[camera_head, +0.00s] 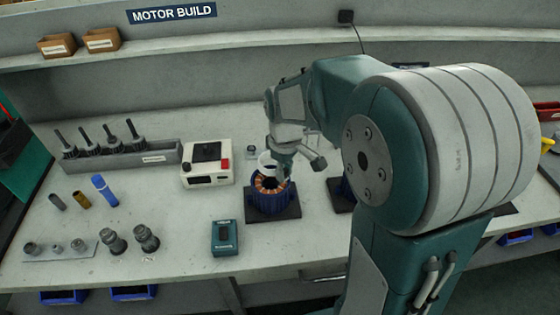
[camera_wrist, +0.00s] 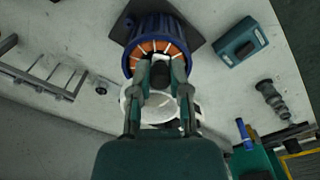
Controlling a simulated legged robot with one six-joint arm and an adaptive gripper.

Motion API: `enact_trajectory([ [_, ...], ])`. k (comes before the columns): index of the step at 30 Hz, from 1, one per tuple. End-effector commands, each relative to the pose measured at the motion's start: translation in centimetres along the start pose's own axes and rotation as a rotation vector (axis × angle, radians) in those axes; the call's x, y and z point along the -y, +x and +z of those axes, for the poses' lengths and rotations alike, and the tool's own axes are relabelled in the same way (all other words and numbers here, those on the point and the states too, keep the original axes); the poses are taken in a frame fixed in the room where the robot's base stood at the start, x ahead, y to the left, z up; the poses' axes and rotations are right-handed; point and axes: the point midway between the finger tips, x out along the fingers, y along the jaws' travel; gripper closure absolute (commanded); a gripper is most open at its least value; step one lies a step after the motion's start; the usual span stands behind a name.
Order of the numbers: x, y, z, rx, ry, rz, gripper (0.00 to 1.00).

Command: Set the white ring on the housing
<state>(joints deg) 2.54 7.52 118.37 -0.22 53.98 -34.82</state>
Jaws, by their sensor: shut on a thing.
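The white ring (camera_head: 265,158) is in my gripper (camera_head: 283,167), just above the near housing in the head view. The housing (camera_head: 270,203) is a blue ribbed cylinder with copper windings inside, upright on a dark square base. In the wrist view my gripper (camera_wrist: 162,73) is shut on the white ring (camera_wrist: 127,103), whose middle is partly hidden by the fingers. The blue housing (camera_wrist: 155,28) lies beyond the fingertips there, its copper windings facing the camera. I cannot tell whether ring and housing touch.
A white box with a dark top (camera_head: 208,163) stands left of the housing, and a small teal device (camera_head: 225,238) in front of it. A second blue housing (camera_head: 341,188) is partly hidden behind my arm. Tools and fittings fill the bench's left side.

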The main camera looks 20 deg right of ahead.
Motion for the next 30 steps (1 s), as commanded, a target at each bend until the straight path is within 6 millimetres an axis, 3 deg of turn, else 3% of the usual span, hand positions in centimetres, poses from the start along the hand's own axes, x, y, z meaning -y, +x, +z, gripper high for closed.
enact_trajectory([
  [15, 0.0, 3.9, -0.1, 0.001, -0.001, -0.001, 1.0],
  [30, 0.1, 4.4, -0.1, 0.0, -0.001, 0.001, 1.0],
])
